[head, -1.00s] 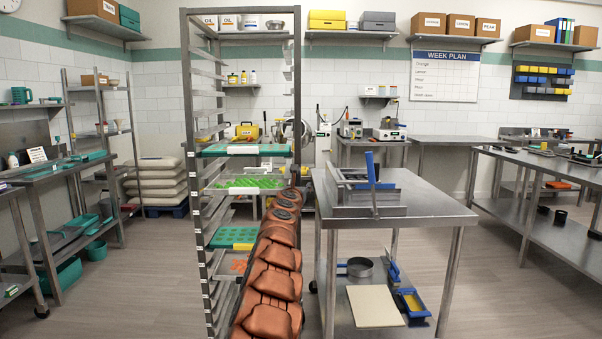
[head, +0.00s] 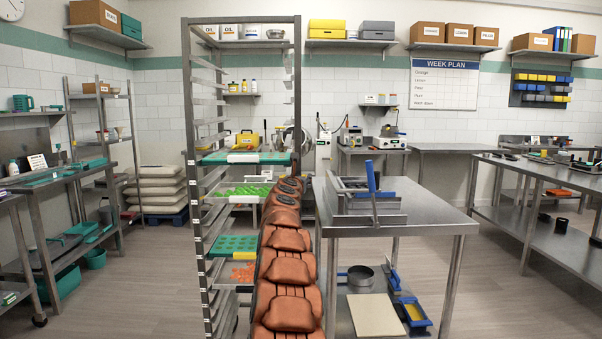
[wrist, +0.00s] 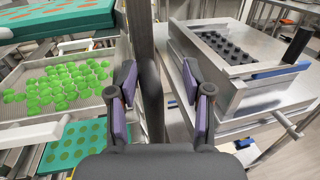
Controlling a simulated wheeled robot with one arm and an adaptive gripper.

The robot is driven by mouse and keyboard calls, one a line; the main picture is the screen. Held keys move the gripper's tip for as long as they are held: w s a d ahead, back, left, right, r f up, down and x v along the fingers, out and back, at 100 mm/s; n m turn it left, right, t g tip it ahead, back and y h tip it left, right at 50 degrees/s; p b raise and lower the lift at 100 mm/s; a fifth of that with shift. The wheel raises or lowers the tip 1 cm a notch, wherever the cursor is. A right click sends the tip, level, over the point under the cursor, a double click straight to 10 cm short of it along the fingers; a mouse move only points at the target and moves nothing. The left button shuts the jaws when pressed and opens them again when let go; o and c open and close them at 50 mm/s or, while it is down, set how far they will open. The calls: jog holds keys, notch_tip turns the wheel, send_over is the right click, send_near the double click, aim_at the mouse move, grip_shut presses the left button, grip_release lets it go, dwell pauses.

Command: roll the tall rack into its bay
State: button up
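The tall rack (head: 190,120) is a grey metal frame on castors, upright left of centre in the head view, with trays on its side rails. My orange-brown arm reaches up to its right post (head: 297,90). In the wrist view, that dark post (wrist: 139,30) runs down between the two fingers of my gripper (wrist: 158,90). The fingers are apart, with a gap to the post on the right side; contact on the left cannot be told. In the head view the gripper is hidden behind my arm. No marked bay is clearly visible.
A steel table (head: 430,205) with a metal frame tool on it stands close right of the rack. Shelving and a bench (head: 60,185) are at left, sacks (head: 158,185) on a blue pallet behind. Floor is open between the left bench and the rack.

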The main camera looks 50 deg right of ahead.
jog(key=shift+s+d+r, duration=0.1)
jog(key=shift+r, duration=0.55)
jog(key=shift+s+d+r, duration=0.1)
jog(key=shift+r, duration=0.5)
jog(key=shift+a, duration=0.1)
